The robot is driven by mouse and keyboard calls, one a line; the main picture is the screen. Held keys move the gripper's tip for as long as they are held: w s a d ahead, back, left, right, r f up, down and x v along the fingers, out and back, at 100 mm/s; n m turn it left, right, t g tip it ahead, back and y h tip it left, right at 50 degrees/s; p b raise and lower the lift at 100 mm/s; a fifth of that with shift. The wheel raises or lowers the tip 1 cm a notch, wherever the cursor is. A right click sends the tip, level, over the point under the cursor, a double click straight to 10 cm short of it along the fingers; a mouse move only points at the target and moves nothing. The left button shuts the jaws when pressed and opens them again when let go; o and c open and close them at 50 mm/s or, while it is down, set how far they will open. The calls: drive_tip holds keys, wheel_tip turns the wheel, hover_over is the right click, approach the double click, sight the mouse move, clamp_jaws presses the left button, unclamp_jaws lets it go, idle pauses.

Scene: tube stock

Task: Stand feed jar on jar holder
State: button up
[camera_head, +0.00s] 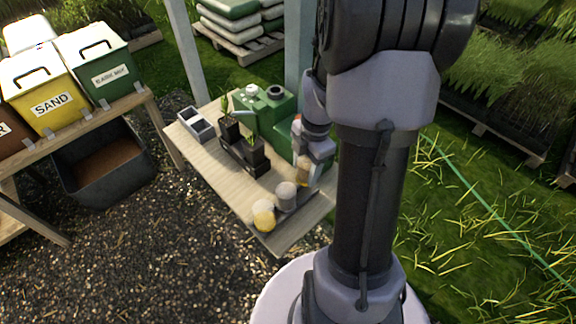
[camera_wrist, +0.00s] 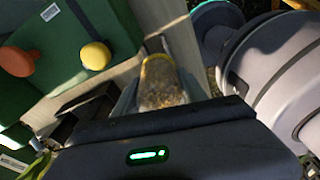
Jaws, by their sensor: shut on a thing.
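My gripper (camera_head: 304,172) is shut on a clear jar of tan, grainy feed (camera_head: 302,174). In the wrist view the feed jar (camera_wrist: 161,84) sits between the fingers, with a yellow band at its far end. In the head view, a grey-topped jar (camera_head: 286,194) and a yellow-topped jar (camera_head: 264,215) stand near the table's front corner. A flat grey piece (camera_head: 292,214) lies by them and may be the jar holder. I cannot tell whether the held jar touches anything below; my arm and gripper hide part of that area.
Green equipment (camera_head: 265,112) stands behind; orange (camera_wrist: 17,61) and yellow (camera_wrist: 96,55) knobs show close by in the wrist view. Black pots with plants (camera_head: 243,153) and a grey divided tray (camera_head: 196,124) occupy the table (camera_head: 222,172). Its left front is clear.

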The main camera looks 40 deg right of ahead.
drive_tip(key=shift+f+b, duration=2.2)
drive_tip(key=shift+f, duration=0.4)
drive_tip(key=shift+f, duration=0.3)
drive_tip(key=o, duration=1.6)
drive_tip(key=r+p, duration=0.2)
drive_tip(key=r, duration=0.3)
drive_tip(key=d+r+p, duration=0.1)
drive_tip(key=r+p, duration=0.2)
drive_tip(key=r, duration=0.3)
drive_tip(key=d+r+p, duration=0.1)
drive_tip(key=r+p, duration=0.2)
drive_tip(key=r, duration=0.3)
drive_tip(key=shift+s+d+r, duration=0.1)
drive_tip(key=shift+s+r, duration=0.1)
